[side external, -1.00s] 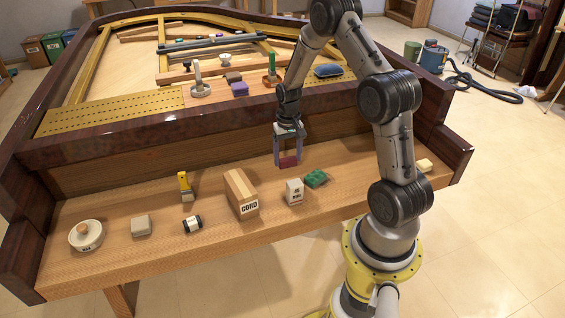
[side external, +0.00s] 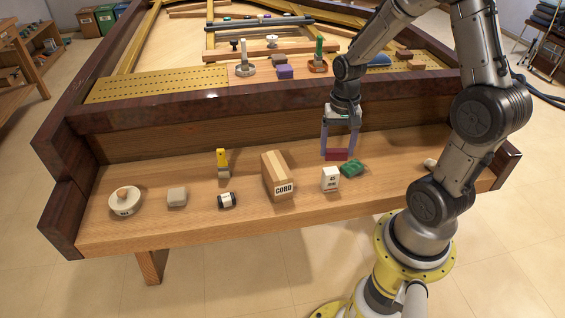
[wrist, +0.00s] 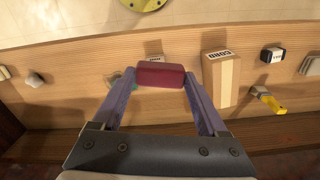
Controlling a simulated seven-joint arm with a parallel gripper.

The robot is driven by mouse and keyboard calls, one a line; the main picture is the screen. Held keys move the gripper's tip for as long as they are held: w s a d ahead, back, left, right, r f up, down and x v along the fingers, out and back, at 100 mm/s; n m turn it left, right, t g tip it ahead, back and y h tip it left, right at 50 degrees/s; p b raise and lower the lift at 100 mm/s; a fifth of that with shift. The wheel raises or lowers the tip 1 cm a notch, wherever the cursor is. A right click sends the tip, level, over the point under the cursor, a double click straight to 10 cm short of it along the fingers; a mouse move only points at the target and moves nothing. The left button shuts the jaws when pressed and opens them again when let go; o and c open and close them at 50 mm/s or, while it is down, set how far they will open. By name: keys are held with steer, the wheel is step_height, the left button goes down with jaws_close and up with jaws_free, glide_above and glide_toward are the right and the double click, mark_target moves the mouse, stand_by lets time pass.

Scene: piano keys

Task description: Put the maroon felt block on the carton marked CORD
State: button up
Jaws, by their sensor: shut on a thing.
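The maroon felt block (side external: 337,155) is held between the fingertips of my gripper (side external: 339,151). The block also shows in the wrist view (wrist: 161,75), where the fingers clasp its two ends and it hides part of a white box behind it. My gripper points down, with the block above the back part of the wooden shelf. The carton marked CORD (side external: 277,176) stands on the shelf to the left of my gripper. It is a tan box with a paler stripe along its top, and it also shows in the wrist view (wrist: 221,80). Its top looks bare.
A small white box (side external: 330,180) and a green block (side external: 352,168) stand close below my gripper.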

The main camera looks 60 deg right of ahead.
steer(key=w+a+r+n, duration=0.2)
steer(key=w+a+r, duration=0.1)
steer(key=a+r, duration=0.25)
glide_above(276, 165)
step_height(276, 165, down, 10)
steer(key=shift+s+r, duration=0.1)
steer(key=shift+f, duration=1.65)
steer(key=shift+f, duration=0.1)
